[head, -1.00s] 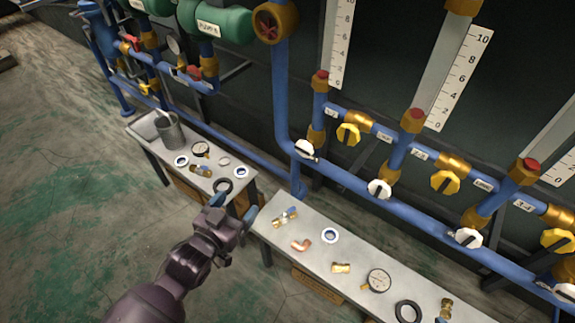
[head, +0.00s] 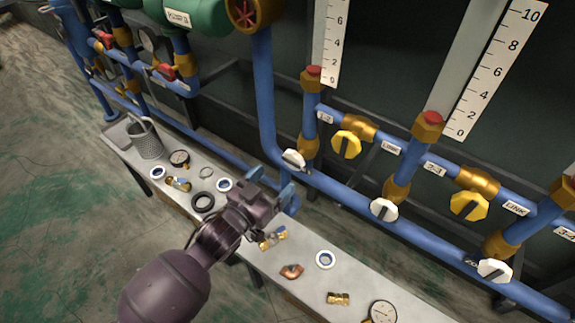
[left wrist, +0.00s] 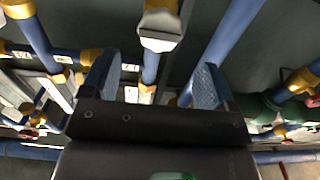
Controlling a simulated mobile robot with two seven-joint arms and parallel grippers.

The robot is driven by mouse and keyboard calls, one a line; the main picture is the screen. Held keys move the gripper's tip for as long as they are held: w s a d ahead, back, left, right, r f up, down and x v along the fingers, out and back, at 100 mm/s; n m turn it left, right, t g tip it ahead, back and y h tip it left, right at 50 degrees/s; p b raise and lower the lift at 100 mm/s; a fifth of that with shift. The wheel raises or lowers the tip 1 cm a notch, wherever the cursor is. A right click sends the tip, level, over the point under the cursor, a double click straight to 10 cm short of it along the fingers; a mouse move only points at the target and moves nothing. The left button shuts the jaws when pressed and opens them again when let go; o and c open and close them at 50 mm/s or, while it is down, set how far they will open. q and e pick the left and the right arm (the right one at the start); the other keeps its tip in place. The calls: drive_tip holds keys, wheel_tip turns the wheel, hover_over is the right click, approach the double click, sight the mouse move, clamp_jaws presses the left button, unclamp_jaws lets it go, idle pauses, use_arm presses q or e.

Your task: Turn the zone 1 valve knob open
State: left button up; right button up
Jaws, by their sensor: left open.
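White valve knobs sit along the lower blue pipe. The leftmost white knob (head: 293,159), which I take as the zone 1 valve knob, is at the foot of the first vertical branch; no zone label on it is readable. My left gripper (head: 279,187) is open and empty, just below this knob in the head view and apart from it. In the left wrist view a white knob (left wrist: 160,38) shows at top centre, beyond the open left gripper (left wrist: 154,78) and roughly between the lines of its fingers. My right gripper is not in view.
A grey bench (head: 235,262) below my left arm holds a mesh cup (head: 145,139), gauges and fittings. More white knobs (head: 383,210) and yellow knobs (head: 346,144) line the pipes. A thick blue vertical pipe (head: 263,95) stands left of the leftmost white knob.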

sight(291, 161)
use_arm(q)
drive_tip(key=shift+w+d+f+b, duration=0.2)
drive_tip(key=shift+w+d+b, duration=0.15)
drive_tip(key=shift+w+d, duration=0.25)
drive_tip(key=shift+b+x, duration=0.5)
drive_tip(key=shift+x, duration=0.75)
drive_tip(key=shift+b+x, duration=0.35)
drive_tip(key=shift+x, duration=0.45)
drive_tip(key=shift+w+r, duration=0.1)
drive_tip(key=shift+w, duration=0.05)
drive_tip(key=shift+c, duration=0.7)
drive_tip(key=shift+r, duration=0.2)
drive_tip(key=c, duration=0.8)
drive_tip(key=shift+o, duration=0.2)
drive_tip(key=n, duration=0.1)
drive_tip(key=n+p, duration=0.1)
drive_tip(key=shift+r+n, duration=0.25)
drive_tip(key=shift+n, duration=0.05)
drive_tip(key=shift+f+n+p, duration=0.15)
drive_tip(key=shift+n+p, duration=0.25)
drive_tip(key=shift+n, duration=0.6)
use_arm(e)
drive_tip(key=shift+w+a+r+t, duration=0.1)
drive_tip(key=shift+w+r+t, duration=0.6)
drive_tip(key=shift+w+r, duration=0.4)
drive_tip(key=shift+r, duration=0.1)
